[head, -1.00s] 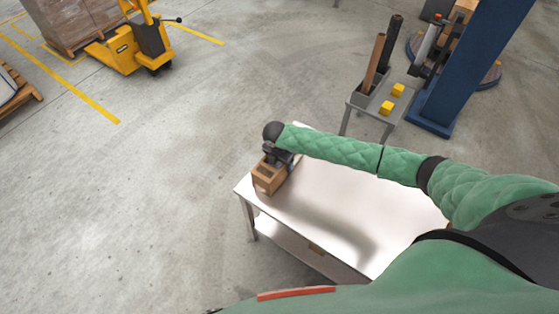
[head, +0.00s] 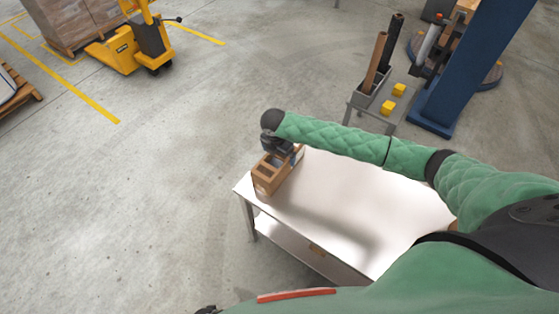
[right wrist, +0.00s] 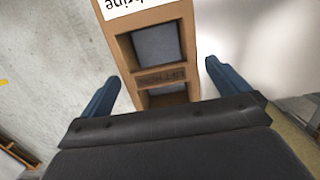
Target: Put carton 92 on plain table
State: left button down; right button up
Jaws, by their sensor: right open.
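A brown carton (head: 267,181) stands upright on the left end of the plain white table (head: 345,205). In the right wrist view the carton (right wrist: 188,72) has two openings, a dark-lettered bar between them and a white label with upside-down print; I cannot see a number 92. My right gripper (head: 284,148) is just above the carton's far part and hides some of it. In the right wrist view its blue fingers (right wrist: 165,92) are apart, one on each side of the carton, with gaps to both. My left gripper does not show.
A small grey table (head: 375,112) with yellow blocks (head: 387,107) and a bin of upright posts stands behind, beside a blue column (head: 470,65). A yellow pallet truck (head: 125,48) with wrapped boxes is at the back left. The white table's middle is clear.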

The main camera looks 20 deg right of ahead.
aim_at(277, 164)
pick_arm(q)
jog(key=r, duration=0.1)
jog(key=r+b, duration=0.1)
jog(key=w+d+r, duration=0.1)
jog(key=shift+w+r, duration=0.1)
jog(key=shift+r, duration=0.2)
pick_arm(e)
jog(key=r, duration=0.6)
jog(key=shift+s+a+r, duration=0.25)
jog(key=shift+s+a, duration=0.05)
jog(key=shift+a, duration=0.05)
jog(key=shift+a+f, duration=0.1)
